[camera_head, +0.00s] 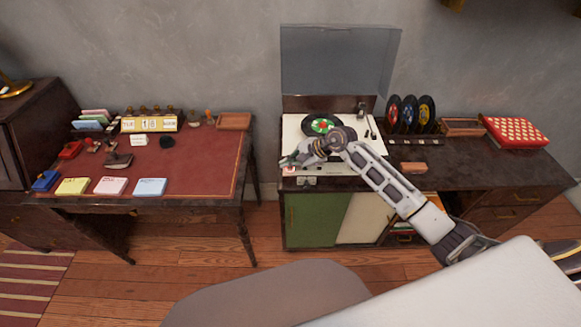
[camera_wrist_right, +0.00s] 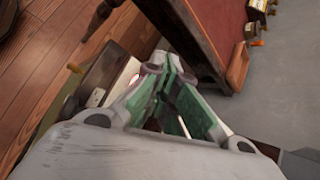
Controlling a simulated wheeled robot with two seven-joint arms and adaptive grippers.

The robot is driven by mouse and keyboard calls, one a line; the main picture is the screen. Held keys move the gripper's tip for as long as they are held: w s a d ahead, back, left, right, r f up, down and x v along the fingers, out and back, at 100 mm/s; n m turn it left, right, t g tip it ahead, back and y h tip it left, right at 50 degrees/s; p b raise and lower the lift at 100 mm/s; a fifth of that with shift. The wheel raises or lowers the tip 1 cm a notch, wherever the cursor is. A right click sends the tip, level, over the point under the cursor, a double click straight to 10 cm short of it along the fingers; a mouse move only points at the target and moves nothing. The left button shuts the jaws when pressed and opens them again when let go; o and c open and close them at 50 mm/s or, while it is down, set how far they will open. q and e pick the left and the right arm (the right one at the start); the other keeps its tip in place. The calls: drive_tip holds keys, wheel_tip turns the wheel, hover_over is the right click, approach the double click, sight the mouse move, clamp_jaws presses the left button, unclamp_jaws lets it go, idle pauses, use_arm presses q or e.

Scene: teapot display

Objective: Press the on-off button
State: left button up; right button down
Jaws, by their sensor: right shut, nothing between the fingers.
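The record player (camera_head: 296,130) stands on the cabinet with its clear lid (camera_head: 340,62) raised. A record with a green and red label (camera_head: 322,125) lies on it. A small red button (camera_head: 290,170) shows at its front left corner, just below my right gripper (camera_head: 287,160). The right gripper is shut and empty, pointing left over that corner. In the right wrist view, its green-padded fingers (camera_wrist_right: 160,62) come together, and a reddish spot (camera_wrist_right: 134,80) shows just left of the tips. I cannot tell whether the tips touch the button. My left gripper is not in view.
Upright records (camera_head: 409,113), a wooden tray (camera_head: 463,127) and a red patterned box (camera_head: 516,132) stand to the right on the cabinet. A desk (camera_head: 200,160) with notepads and a flip calendar (camera_head: 150,124) stands left, across a narrow gap.

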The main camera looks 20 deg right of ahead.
sight(289, 169)
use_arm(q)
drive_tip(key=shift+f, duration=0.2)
use_arm(e)
drive_tip(key=shift+f, duration=0.2)
drive_tip(key=shift+r, duration=0.1)
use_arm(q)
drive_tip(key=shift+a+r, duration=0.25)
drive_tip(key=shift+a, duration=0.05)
use_arm(e)
drive_tip(key=shift+r, duration=0.7)
drive_tip(key=shift+r, duration=0.15)
drive_tip(key=shift+r+p, duration=0.4)
drive_tip(key=shift+r, duration=0.8)
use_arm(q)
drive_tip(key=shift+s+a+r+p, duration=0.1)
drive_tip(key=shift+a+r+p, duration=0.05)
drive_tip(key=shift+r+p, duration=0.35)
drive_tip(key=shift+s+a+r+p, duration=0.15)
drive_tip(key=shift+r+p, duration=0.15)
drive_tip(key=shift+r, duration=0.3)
use_arm(e)
wheel_tip(289, 169, up, 3)
drive_tip(key=shift+r, duration=0.2)
